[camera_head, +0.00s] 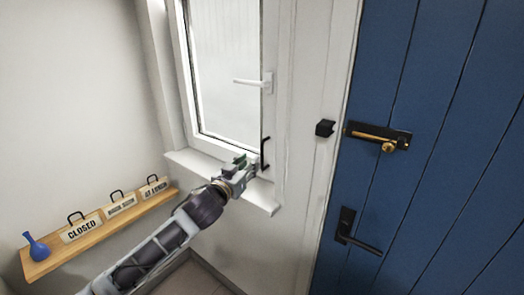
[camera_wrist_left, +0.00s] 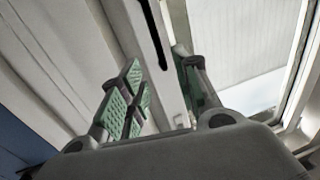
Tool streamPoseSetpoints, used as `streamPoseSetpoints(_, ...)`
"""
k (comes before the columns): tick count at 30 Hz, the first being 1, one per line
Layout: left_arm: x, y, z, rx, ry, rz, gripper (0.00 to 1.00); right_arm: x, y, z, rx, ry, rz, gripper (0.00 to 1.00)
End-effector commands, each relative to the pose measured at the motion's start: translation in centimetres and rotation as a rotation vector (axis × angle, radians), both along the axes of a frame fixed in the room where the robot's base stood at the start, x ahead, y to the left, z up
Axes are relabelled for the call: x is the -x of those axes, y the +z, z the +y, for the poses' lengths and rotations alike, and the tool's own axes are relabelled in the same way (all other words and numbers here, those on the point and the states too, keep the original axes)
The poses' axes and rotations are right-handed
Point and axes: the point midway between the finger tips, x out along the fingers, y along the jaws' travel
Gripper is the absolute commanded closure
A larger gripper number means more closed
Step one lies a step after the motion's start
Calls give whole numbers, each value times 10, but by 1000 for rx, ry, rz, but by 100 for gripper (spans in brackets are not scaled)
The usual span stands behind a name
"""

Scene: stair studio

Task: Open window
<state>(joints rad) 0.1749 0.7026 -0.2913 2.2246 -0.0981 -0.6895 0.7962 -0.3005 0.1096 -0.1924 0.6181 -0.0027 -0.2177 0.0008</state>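The window (camera_head: 225,65) has a white frame and a frosted pane. Its white lever handle (camera_head: 255,82) points left, about level. I see nothing held. My right gripper is not in view.
The white sill (camera_head: 262,196) runs under my left gripper. A wooden shelf (camera_head: 100,232) with small signs and a blue vase (camera_head: 36,247) is at lower left. A blue door (camera_head: 430,110) with a brass bolt and black lever (camera_head: 355,232) stands at right.

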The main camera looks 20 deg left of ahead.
Motion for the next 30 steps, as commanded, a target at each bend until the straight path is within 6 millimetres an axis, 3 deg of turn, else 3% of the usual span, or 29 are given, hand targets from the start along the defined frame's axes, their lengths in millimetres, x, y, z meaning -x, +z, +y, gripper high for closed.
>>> streamPoseSetpoints(16, -42, 1, -7, 0, 0, -1, 68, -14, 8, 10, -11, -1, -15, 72)
streamPoseSetpoints(30, -79, 1, -13, 0, -1, -1, 68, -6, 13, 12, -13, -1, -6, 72)
